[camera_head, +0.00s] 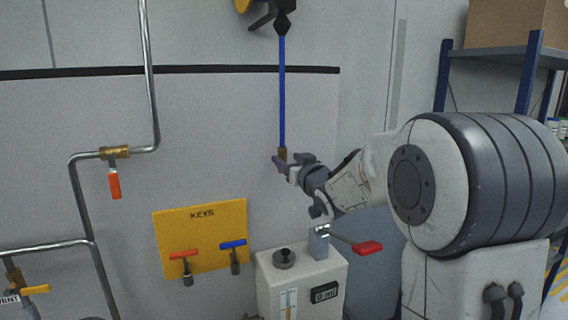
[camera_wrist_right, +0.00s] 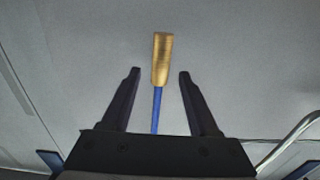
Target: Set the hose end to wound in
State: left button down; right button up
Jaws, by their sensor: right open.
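The hose end (camera_head: 283,153) is a brass-coloured piece at the bottom of a straight blue hose (camera_head: 282,90), which hangs from a dark fitting below a partly visible yellow reel (camera_head: 243,5). My right gripper (camera_head: 284,162) is at the hose end and partly covers it. In the right wrist view my right gripper (camera_wrist_right: 159,77) is open. The brass hose end (camera_wrist_right: 162,60) and the blue hose (camera_wrist_right: 157,110) show between its two fingers, with a gap on each side. My left gripper is not in view.
Below stand a yellow KEYS board (camera_head: 205,215) with red and blue handles, and a white box (camera_head: 300,280) with a display and a red lever (camera_head: 367,247). Metal pipes (camera_head: 150,80) with a red-handled valve run at left. A blue shelf (camera_head: 500,55) stands at right.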

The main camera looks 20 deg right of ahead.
jog(key=s+b, duration=0.1)
jog(key=s, duration=0.5)
dwell(0.3)
jog(key=s+a+f+n+g+y+b, duration=0.1)
jog(key=s+a+f+g, duration=0.45)
jog(key=a+f, duration=0.35)
jog(key=s+a+f+n+g+b, duration=0.15)
jog(key=s+a+f+g, duration=0.4)
jog(key=f, duration=0.55)
jog(key=s+a+f+n+g, duration=0.1)
jog(key=s+a+f+g, duration=0.1)
jog(key=s, duration=0.6)
jog(key=s+a+f+n+g+b, duration=0.1)
jog(key=s+a+f+n+g, duration=0.1)
jog(key=s+f, duration=0.3)
jog(key=s+a+f+n+g, duration=0.1)
jog(key=s+a+f+g, duration=0.1)
jog(key=s, duration=0.9)
jog(key=shift+s+f+g+h+b, duration=0.3)
jog(key=shift+f+g, duration=0.2)
jog(key=shift+f, duration=0.2)
jog(key=shift+w+a+n, duration=0.1)
jog(key=shift+n, duration=0.15)
